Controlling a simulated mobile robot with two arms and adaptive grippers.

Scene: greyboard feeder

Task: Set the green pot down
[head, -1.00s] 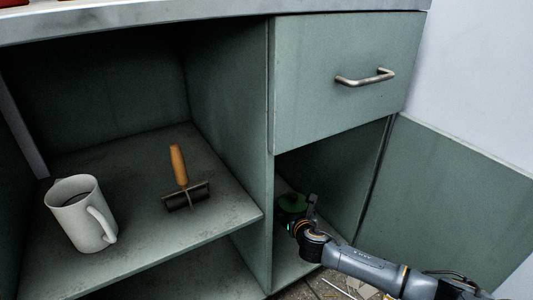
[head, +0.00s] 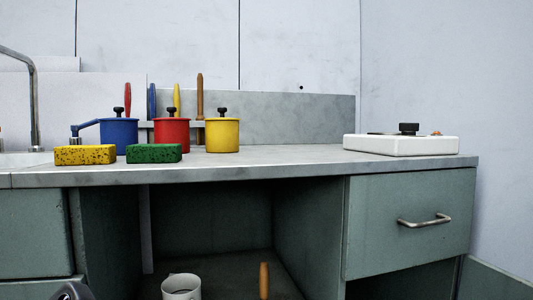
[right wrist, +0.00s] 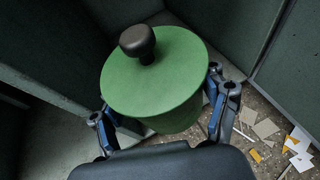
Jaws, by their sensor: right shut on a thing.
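The green pot (right wrist: 155,75) shows in the right wrist view, with a flat green lid and a black knob. My right gripper (right wrist: 165,108) is shut on it, with one finger at each side of the pot body. The pot is inside a dark green-grey compartment; whether its base touches the floor of it is hidden. The head view shows neither the green pot nor my right gripper. My left gripper is not clearly seen in either view.
On the counter (head: 290,156) stand blue (head: 118,133), red (head: 171,133) and yellow (head: 222,135) pots, two sponges (head: 154,153) and a white appliance (head: 400,145). A mug (head: 181,288) and a wooden-handled tool (head: 264,280) are on the shelf below. Scraps (right wrist: 298,145) lie on the floor.

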